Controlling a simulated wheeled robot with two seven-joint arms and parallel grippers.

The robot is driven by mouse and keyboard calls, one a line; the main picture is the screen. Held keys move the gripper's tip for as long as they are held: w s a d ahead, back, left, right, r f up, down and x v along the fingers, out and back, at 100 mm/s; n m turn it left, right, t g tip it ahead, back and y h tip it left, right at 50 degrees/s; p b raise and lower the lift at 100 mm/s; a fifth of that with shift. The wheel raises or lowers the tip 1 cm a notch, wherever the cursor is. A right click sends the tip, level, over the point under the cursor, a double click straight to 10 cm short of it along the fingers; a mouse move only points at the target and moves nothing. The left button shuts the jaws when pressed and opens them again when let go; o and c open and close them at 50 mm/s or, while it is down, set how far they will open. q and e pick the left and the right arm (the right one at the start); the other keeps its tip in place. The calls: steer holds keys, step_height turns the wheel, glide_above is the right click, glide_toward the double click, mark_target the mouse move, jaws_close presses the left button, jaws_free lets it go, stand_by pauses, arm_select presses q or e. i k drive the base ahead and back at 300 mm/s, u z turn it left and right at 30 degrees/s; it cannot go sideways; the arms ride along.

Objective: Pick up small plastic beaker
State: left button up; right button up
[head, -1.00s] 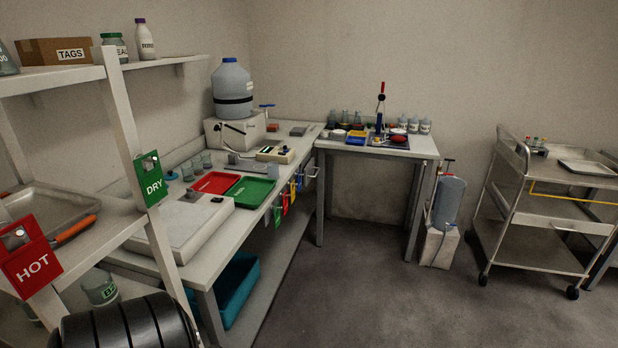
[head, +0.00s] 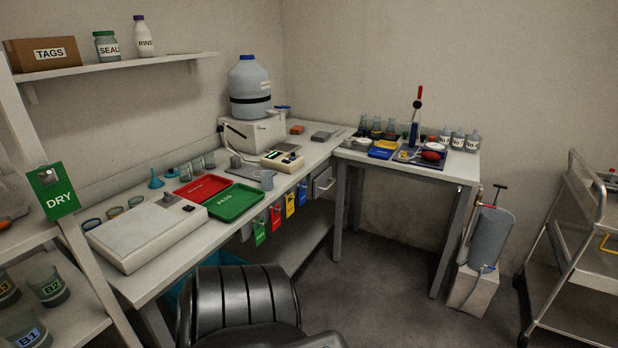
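Neither of my grippers is in view. I cannot tell from this distance which vessel is plastic.
A black ribbed object (head: 245,305), like a chair back, stands in front of the bench. A shelf rack with a green DRY tag (head: 52,190) is at the left. A steel cart (head: 580,250) is at the right. The floor between (head: 380,270) is clear.

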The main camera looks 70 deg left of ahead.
mark_target(267, 181)
steer(key=u, duration=0.25)
steer(key=i, duration=1.2)
steer(key=u, duration=1.55)
steer(key=i, duration=0.8)
steer(key=u, duration=0.7)
